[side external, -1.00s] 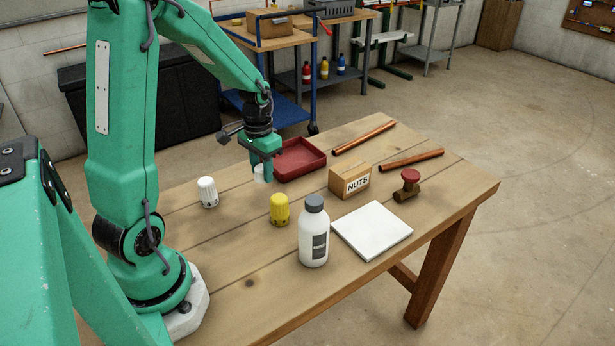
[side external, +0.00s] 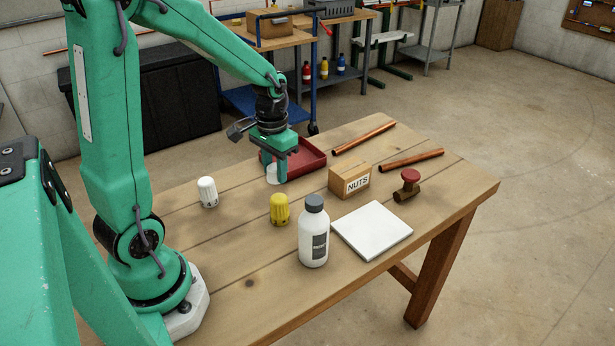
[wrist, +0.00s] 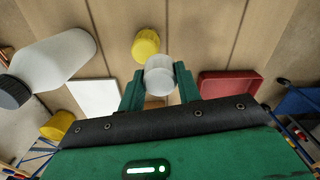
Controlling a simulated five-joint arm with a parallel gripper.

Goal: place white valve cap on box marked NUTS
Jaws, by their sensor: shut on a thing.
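My gripper (side external: 279,170) is shut on a white valve cap (side external: 271,174), held in front of the red tray's left end in the side view. In the wrist view the white cap (wrist: 160,76) sits between the two green fingers of my gripper (wrist: 159,90). The cardboard box marked NUTS (side external: 349,181) stands on the table to the right of my gripper, apart from it. In the wrist view only a tan patch shows below the held cap, and I cannot tell whether it is the box.
Another white ribbed cap (side external: 207,192) and a yellow cap (side external: 280,209) stand on the table. A red tray (side external: 314,166), white bottle (side external: 313,236), white tile (side external: 372,231), red-handled valve (side external: 408,187) and two copper pipes (side external: 364,138) surround the box.

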